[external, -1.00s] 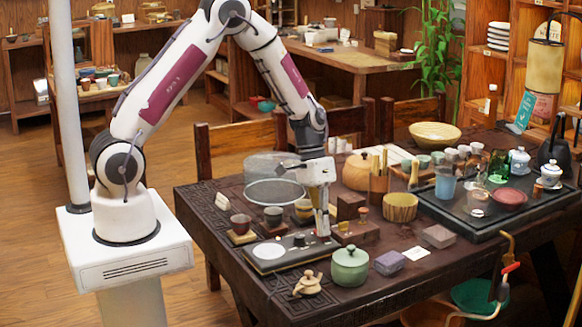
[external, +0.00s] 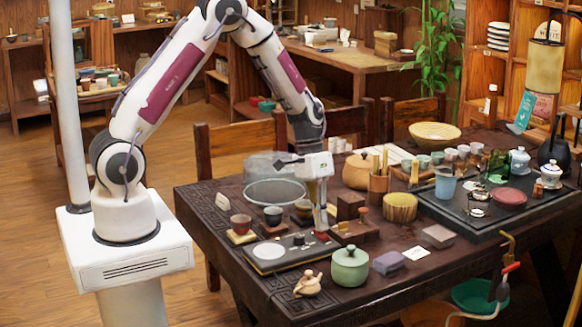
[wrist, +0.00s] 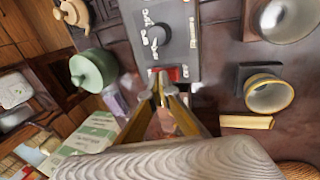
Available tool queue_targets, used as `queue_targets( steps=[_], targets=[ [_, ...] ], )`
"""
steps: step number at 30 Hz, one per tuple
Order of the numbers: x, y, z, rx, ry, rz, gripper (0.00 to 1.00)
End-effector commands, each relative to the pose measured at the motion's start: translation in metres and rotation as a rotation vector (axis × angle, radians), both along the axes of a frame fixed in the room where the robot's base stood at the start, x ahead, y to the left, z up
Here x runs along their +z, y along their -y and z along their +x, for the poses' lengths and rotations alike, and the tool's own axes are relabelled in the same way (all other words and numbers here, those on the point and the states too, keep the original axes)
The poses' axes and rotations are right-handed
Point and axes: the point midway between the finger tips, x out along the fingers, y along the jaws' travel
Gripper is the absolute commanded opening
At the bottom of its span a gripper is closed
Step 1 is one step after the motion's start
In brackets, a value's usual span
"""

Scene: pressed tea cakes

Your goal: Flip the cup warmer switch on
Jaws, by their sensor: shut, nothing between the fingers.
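The cup warmer (external: 284,256) is a flat dark slab on the table, with a pale round plate at its left and a dark knob (external: 298,239) near its right. In the wrist view its grey panel (wrist: 180,15) shows the knob (wrist: 156,34) with pale markings. A red switch (external: 322,236) sits at the panel's right end; it also shows in the wrist view (wrist: 177,73). My gripper (external: 320,229) points down, shut and empty, with its fingertips (wrist: 163,84) right at the switch. I cannot tell whether they touch it. The fingers partly cover the switch.
A green lidded jar (external: 350,267) and a small clay teapot (external: 308,284) stand in front of the warmer. Cups (external: 273,215) on coasters stand behind it. A wooden stand (external: 355,231) is close to the right of my fingers.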

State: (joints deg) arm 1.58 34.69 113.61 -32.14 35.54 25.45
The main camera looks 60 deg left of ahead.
Motion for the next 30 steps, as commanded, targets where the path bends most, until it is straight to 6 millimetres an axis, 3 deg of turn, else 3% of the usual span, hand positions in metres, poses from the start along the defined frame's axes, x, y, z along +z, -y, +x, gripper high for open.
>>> queue_targets(
  steps=[8,24,30],
  targets=[
    [0.030,-0.001,0.000,0.000,0.002,0.000,0.00],
    [0.108,-0.004,0.000,0.001,0.003,0.001,0.00],
    [0.126,-0.005,0.000,0.001,0.001,0.000,0.00]
  ],
)
